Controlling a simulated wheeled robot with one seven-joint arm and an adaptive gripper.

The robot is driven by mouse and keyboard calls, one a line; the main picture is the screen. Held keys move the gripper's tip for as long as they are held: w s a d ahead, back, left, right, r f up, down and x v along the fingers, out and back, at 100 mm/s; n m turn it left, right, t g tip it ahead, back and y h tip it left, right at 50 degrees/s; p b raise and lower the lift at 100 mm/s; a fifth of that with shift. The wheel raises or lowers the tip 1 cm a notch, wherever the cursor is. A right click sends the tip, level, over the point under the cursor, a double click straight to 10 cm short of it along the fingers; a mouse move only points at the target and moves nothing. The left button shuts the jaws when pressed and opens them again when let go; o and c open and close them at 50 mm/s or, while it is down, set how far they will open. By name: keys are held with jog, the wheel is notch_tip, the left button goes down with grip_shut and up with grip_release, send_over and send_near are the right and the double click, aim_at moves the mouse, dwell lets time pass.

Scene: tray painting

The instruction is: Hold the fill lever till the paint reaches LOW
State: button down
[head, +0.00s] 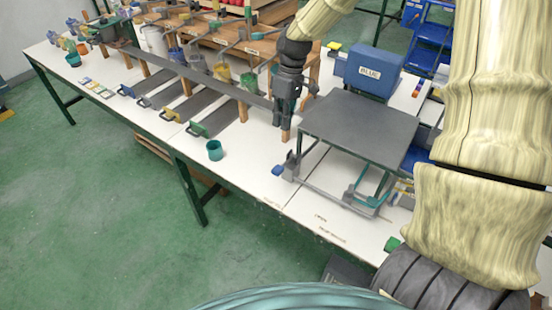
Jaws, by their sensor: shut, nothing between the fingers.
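My gripper (285,128) points down at the middle of the long white table, in front of the wooden rack. Its fingers are shut with nothing seen between them, close to a wooden post. A blue tank labelled BLUE (372,73) stands behind a raised dark grey plate (358,123), right of my gripper. Several colored cups, such as a yellow one (221,71) and a green one (249,81), sit along the rack left of my gripper. I cannot make out which part is the fill lever, nor any LOW mark or paint level.
A teal cup (214,150) stands alone near the table's front edge. Several dark sloping boards with colored handles, one green (197,130), lie left of my gripper. The table front between is clear.

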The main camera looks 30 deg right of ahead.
jog(key=p, duration=0.5)
send_near(272, 173)
jog(key=shift+w+d+f, duration=0.1)
jog(key=shift+w+f, duration=0.1)
jog(key=shift+f, duration=1.35)
jog(key=shift+w+d+f, duration=0.1)
jog(key=shift+w+f, duration=0.1)
jog(key=shift+f, duration=1.3)
jog(key=shift+a+f, duration=0.15)
jog(key=shift+f, duration=0.05)
jog(key=shift+s+a+f+h+b, duration=0.2)
jog(key=shift+a+f+h+b, duration=0.2)
jog(key=shift+f+h+b, duration=0.4)
jog(key=f, duration=0.1)
jog(key=f+b, duration=0.1)
jog(key=f, duration=0.1)
jog(key=shift+s+a+f+b, duration=0.15)
jog(key=shift+a+b, duration=0.15)
jog(key=shift+a, duration=0.1)
jog(key=shift+s, duration=0.1)
